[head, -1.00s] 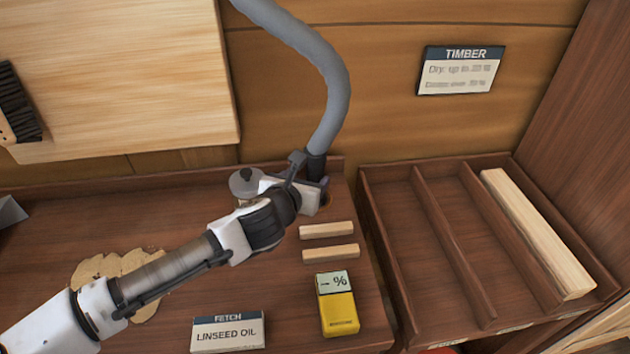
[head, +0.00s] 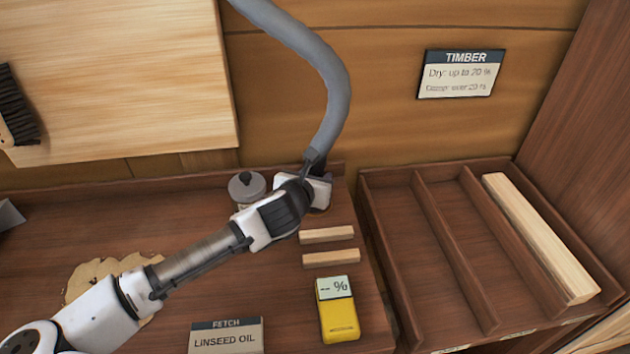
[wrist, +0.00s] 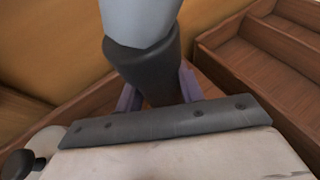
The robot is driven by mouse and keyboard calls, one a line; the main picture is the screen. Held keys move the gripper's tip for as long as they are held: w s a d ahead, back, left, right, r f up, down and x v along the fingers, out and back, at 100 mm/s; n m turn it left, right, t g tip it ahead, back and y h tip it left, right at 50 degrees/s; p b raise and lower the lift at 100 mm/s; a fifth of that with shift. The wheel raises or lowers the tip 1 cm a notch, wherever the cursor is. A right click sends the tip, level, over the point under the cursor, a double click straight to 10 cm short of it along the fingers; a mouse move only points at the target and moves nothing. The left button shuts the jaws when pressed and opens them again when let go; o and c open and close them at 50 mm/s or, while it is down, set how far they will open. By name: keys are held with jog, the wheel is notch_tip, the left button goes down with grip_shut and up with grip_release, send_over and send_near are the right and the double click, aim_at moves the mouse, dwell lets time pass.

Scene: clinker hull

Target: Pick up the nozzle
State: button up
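The nozzle is the dark end (wrist: 146,68) of a thick grey hose (head: 333,95) that hangs down at the back of the bench. In the wrist view it stands between the two purplish fingers of my gripper (wrist: 160,92), one on each side. The fingers are apart, and I see no clear grip on it. Its lower end is hidden behind the gripper's palm edge. In the head view my gripper (head: 318,180) is at the foot of the hose and covers most of the nozzle.
A lidded metal pot (head: 245,186) stands just left of my gripper. Two small wood strips (head: 327,236) and a yellow meter (head: 338,312) lie in front. A divided timber rack (head: 395,260) stands to the right, holding one plank (head: 540,238). A linseed oil sign (head: 226,337) is at the front.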

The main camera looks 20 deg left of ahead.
jog(key=c, duration=0.5)
jog(key=shift+r, duration=0.15)
